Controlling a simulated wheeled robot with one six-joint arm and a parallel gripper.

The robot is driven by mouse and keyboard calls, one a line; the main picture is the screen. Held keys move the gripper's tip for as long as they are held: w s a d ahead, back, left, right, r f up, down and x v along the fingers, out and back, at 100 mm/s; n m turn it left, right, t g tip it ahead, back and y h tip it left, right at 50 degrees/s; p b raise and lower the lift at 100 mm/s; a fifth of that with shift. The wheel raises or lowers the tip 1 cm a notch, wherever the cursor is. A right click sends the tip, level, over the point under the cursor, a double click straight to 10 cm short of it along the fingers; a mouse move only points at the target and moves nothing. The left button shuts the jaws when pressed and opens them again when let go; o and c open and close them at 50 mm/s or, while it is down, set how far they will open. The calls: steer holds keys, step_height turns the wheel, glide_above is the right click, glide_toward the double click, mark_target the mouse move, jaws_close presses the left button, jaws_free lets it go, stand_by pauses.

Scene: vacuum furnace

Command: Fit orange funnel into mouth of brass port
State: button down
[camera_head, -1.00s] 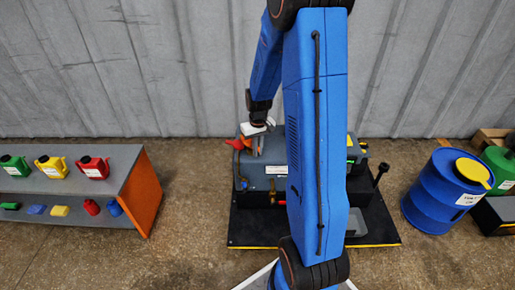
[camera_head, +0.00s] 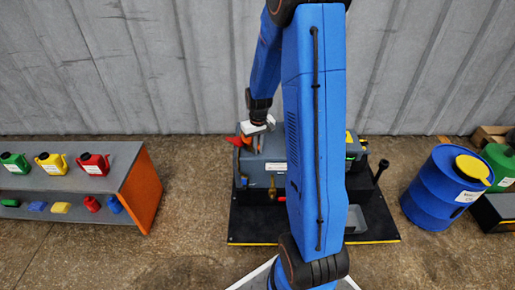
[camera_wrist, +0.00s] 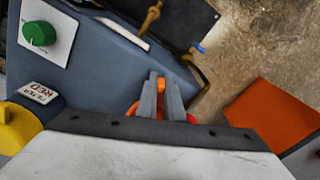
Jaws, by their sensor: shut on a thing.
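My gripper (camera_head: 250,144) is over the left end of the grey-blue furnace unit. In the wrist view my gripper (camera_wrist: 161,92) has its two grey fingers close together with orange between them. This is the orange funnel (camera_head: 239,138), which sticks out left of the fingers in the head view. In the wrist view only small parts of the orange funnel (camera_wrist: 132,112) show; the fingers and wrist hide the rest. Brass fittings show at the unit's front (camera_head: 272,183) and at the edge in the wrist view (camera_wrist: 197,72). I cannot tell which is the port, nor whether the funnel touches it.
A green knob (camera_wrist: 39,34) and a yellow part with a red-lettered label (camera_wrist: 38,93) are on the unit. A shelf with an orange end (camera_head: 143,190) holds coloured jugs at left. A blue drum (camera_head: 436,205) stands at right. Bare floor lies between shelf and unit.

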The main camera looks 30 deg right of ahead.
steer(key=shift+f, duration=0.15)
steer(key=c, duration=1.8)
jaws_free()
steer(key=r, duration=1.7)
steer(key=shift+s+r, duration=0.2)
steer(key=shift+s, duration=0.1)
